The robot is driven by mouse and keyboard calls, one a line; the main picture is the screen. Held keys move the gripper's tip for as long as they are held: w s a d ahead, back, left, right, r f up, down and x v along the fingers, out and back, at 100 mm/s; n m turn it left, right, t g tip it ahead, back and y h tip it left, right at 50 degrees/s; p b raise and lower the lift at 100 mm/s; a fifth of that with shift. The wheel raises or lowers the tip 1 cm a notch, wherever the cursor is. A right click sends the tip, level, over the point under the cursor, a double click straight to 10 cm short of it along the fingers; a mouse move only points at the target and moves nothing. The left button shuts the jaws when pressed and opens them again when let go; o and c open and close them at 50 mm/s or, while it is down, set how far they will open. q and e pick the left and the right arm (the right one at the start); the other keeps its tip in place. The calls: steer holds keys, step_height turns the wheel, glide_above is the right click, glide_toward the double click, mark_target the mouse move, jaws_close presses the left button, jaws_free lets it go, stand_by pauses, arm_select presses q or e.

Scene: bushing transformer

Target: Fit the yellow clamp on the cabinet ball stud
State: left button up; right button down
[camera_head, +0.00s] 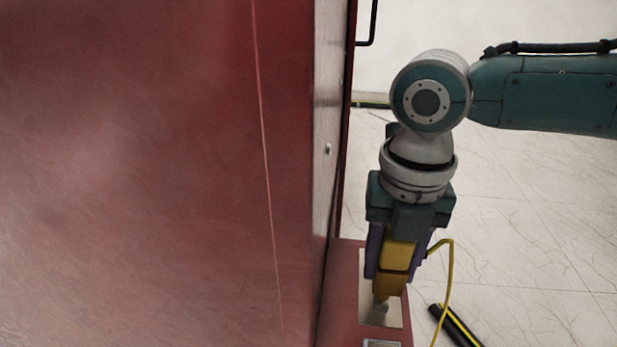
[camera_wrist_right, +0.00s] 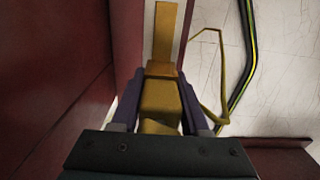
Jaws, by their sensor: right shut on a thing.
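My right gripper (camera_head: 395,272) points down beside the red cabinet (camera_head: 150,170), its purple fingers shut on the yellow clamp (camera_head: 398,255). The clamp's narrower lower end is just over a pale metal plate on the red ledge; I cannot tell whether it touches. In the right wrist view the clamp (camera_wrist_right: 160,98) sits between the two fingers (camera_wrist_right: 158,112), and its long flat part extends away from them. A small silver knob (camera_head: 328,149) is on the cabinet's side face, well above the clamp; I cannot tell whether it is the ball stud. My left gripper is not in view.
A yellow cable (camera_head: 449,275) loops from the clamp toward the floor. A black and yellow strip (camera_head: 455,325) lies on the tiled floor (camera_head: 530,240). The pale plate (camera_head: 366,290) is set in the ledge. A black handle (camera_head: 371,25) is at the top. Open floor is at right.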

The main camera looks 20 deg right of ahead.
steer(key=shift+f, duration=0.3)
stand_by(0.6)
steer(key=shift+f+b, duration=0.3)
steer(key=shift+b, duration=0.05)
steer(key=shift+f+b, duration=0.5)
steer(key=shift+f, duration=0.4)
steer(key=shift+f, duration=0.25)
stand_by(0.4)
steer(key=shift+f+b, duration=0.45)
steer(key=shift+b, duration=0.1)
steer(key=shift+f, duration=0.4)
stand_by(0.5)
steer(key=shift+c, duration=1.6)
jaws_free()
